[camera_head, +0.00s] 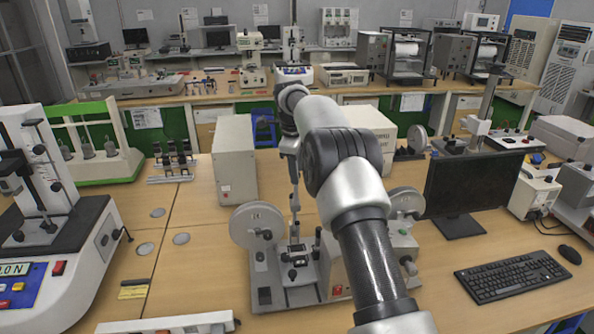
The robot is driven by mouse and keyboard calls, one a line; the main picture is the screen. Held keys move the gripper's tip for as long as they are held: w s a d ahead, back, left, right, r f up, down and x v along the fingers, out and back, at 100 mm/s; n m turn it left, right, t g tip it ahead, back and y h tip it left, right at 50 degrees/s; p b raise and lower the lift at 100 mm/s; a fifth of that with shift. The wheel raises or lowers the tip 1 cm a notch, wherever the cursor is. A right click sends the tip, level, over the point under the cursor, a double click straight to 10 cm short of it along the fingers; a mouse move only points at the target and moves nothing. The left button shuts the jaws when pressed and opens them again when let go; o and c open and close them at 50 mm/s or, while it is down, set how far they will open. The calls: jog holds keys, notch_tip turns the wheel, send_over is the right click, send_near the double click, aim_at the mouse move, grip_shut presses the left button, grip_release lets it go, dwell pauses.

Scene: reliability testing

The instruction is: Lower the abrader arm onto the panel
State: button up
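An abrader (283,293) stands on the wooden table in the middle foreground. It has a grey base, a round pale disc (257,226) on its left and another disc (405,203) on its right. Dark clamp parts (296,262) sit at its centre, where the panel cannot be clearly made out. My gripper (295,208) points down from my wrist, over the middle of the abrader between the discs. A slim upright grey piece shows there; whether it is finger or abrader arm is unclear. The finger opening and any contact are too small to tell. My forearm hides the abrader's right part.
A white box (234,160) stands behind the abrader, and another pale box (368,130) stands behind my arm. A monitor (472,186) and keyboard (512,275) are to the right. A large tester (62,225) stands at left. The table between is mostly clear.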

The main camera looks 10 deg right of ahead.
jog(key=shift+f, duration=0.2)
jog(key=shift+c, duration=0.3)
grip_shut()
